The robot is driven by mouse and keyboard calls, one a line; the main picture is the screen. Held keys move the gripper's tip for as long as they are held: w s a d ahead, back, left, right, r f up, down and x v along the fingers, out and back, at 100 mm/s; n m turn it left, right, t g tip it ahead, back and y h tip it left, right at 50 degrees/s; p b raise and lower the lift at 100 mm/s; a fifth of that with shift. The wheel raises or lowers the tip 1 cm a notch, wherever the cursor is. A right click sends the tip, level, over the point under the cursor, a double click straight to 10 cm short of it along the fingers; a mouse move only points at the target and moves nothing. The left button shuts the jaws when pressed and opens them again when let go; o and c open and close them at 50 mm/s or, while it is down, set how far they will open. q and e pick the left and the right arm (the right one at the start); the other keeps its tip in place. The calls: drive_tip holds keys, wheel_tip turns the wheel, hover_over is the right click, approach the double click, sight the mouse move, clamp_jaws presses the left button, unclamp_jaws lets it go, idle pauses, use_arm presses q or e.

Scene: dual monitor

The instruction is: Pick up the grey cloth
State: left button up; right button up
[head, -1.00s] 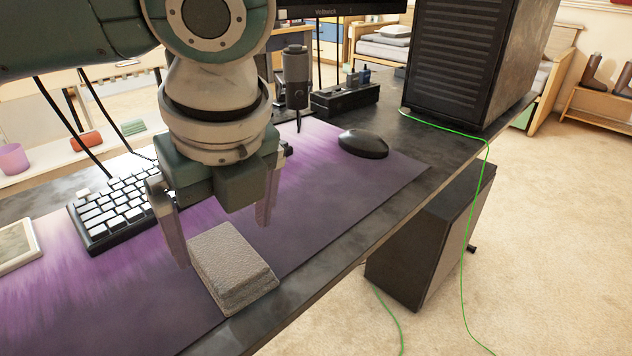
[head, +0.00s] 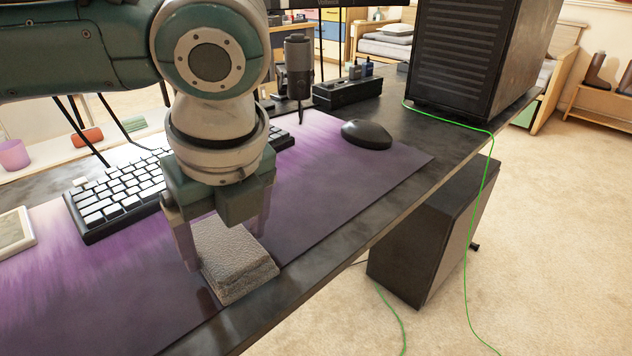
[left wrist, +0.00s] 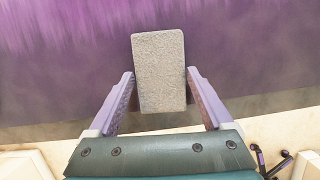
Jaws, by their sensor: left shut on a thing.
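The grey cloth (head: 238,262) is a folded, textured block at the front edge of the purple desk mat (head: 330,190). My left gripper (head: 227,240) is over it from above, one finger on each side, shut on it. In the left wrist view the cloth (left wrist: 159,72) sits between the two fingers of the left gripper (left wrist: 160,80). I cannot tell whether the cloth touches the mat or is slightly raised. The cloth's far side is partly hidden by the gripper. My right gripper is not in view.
A white-keyed keyboard (head: 115,200) lies behind and left of the gripper. A black mouse (head: 367,134), a microphone (head: 298,70) and a large black computer case (head: 465,60) stand farther back. The mat right of the cloth is clear. The desk's front edge is close.

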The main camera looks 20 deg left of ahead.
sight(227, 245)
use_arm(q)
drive_tip(key=shift+c, duration=1.3)
wheel_tip(227, 245, up, 20)
drive_tip(key=p, duration=0.7)
drive_tip(key=shift+p, duration=0.4)
drive_tip(key=o, duration=0.8)
drive_tip(key=c, duration=0.7)
drive_tip(key=shift+o, duration=0.2)
